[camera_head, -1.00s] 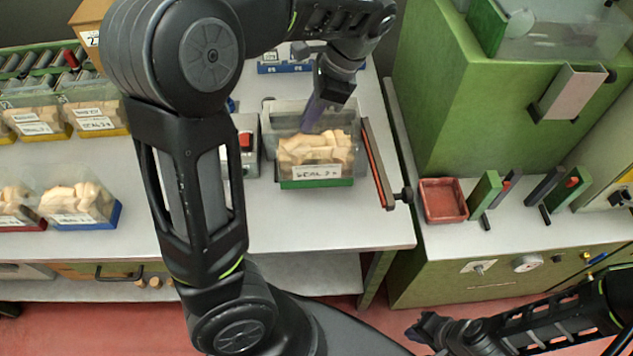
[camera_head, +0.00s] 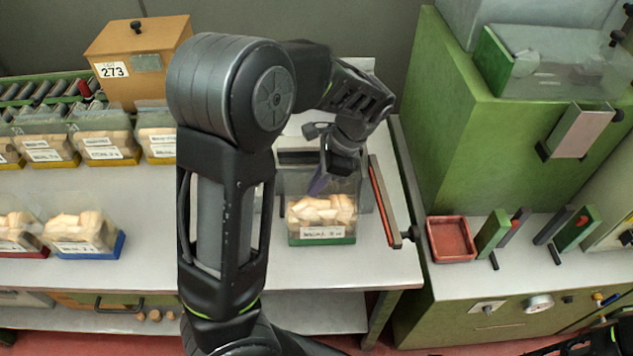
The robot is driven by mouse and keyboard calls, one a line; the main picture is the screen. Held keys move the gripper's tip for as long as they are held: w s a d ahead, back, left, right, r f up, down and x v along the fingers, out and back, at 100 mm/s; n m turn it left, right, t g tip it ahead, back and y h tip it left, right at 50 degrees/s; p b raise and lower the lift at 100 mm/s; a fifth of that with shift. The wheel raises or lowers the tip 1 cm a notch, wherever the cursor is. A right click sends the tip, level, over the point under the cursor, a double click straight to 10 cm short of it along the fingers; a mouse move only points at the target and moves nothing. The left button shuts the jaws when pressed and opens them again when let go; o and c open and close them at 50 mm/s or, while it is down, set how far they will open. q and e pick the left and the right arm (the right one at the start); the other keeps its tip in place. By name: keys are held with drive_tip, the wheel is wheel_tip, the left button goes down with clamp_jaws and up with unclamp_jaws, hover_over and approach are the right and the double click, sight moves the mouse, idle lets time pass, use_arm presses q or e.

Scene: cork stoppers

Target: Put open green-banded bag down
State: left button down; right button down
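The open green-banded bag (camera_head: 322,213) is clear, full of pale cork stoppers, with a white label and a green band at its bottom. It is upright over the grey table, near the front edge; I cannot tell whether its base touches the table. My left gripper (camera_head: 320,183) reaches down to the bag's upper part from behind. Its purple-grey fingers look closed on the bag's clear upper wall, though the contact is partly hidden. My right gripper is out of view; only part of that arm shows at the bottom right.
A grey machine (camera_head: 296,157) stands behind the bag. A red tray (camera_head: 450,239) sits on the green bench. Yellow-banded bags (camera_head: 107,146) and a blue-banded bag (camera_head: 82,230) stand left. Table in front of the bag is clear.

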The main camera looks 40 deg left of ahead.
use_arm(q)
drive_tip(key=shift+f, duration=0.15)
drive_tip(key=c, duration=2.1)
unclamp_jaws()
drive_tip(key=shift+f, duration=0.1)
drive_tip(key=o, duration=0.5)
drive_tip(key=shift+c, duration=0.2)
